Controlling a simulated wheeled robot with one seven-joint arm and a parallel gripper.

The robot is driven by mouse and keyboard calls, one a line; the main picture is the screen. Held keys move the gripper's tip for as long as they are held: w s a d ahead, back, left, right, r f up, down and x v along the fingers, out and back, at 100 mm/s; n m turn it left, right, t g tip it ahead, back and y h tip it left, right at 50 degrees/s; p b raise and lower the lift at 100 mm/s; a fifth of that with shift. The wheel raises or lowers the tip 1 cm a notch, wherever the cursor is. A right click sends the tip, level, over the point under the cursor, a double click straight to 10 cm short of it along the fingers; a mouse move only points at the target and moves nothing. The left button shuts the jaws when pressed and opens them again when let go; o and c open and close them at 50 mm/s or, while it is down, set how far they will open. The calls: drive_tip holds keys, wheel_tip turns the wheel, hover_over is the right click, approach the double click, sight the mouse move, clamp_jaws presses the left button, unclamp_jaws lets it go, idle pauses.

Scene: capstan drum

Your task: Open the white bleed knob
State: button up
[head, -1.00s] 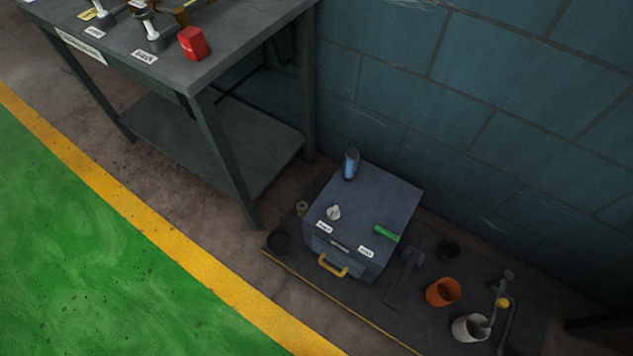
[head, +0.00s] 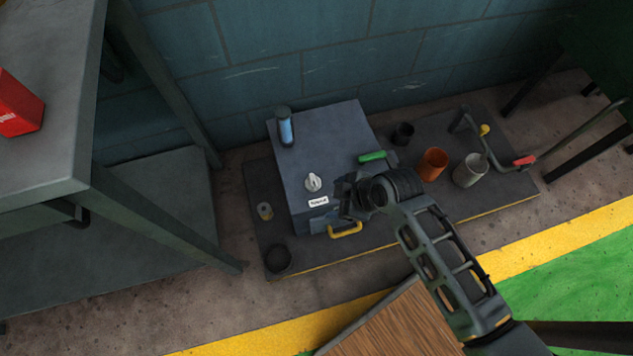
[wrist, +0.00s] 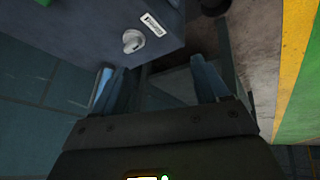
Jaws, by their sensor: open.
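The white bleed knob (head: 313,182) sits on top of a blue-grey box (head: 335,133), beside a small white label (head: 318,202). In the wrist view the knob (wrist: 133,40) and its label (wrist: 152,24) show at upper left. My gripper (head: 345,198) is over the front right part of the box, to the right of the knob and apart from it. In the wrist view its two fingers (wrist: 157,82) are spread with nothing between them. My arm hides part of the box's front, and the second label is not visible.
A green handle (head: 372,156) and a blue cylinder (head: 285,127) are on the box; a yellow handle (head: 345,230) is at its front. Orange (head: 433,164) and grey (head: 470,170) cups stand right on the dark mat (head: 400,235). A workbench (head: 60,110) stands left.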

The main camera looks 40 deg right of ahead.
drive_tip(key=w+d+f+n+g+y+b, duration=0.1)
drive_tip(key=w+d+f+n+g+b, duration=0.15)
drive_tip(key=w, duration=0.35)
drive_tip(key=n+g+y+b, duration=0.1)
drive_tip(key=n+g+b, duration=0.1)
drive_tip(key=n+b, duration=0.1)
approach(313, 180)
drive_tip(key=f, duration=0.1)
drive_tip(key=shift+t, duration=0.25)
drive_tip(key=b+x, duration=0.2)
drive_tip(key=x, duration=0.5)
drive_tip(key=shift+s+a+f, duration=0.1)
drive_tip(key=shift+a+f, duration=0.1)
drive_tip(key=shift+f, duration=0.05)
drive_tip(key=c, duration=1.1)
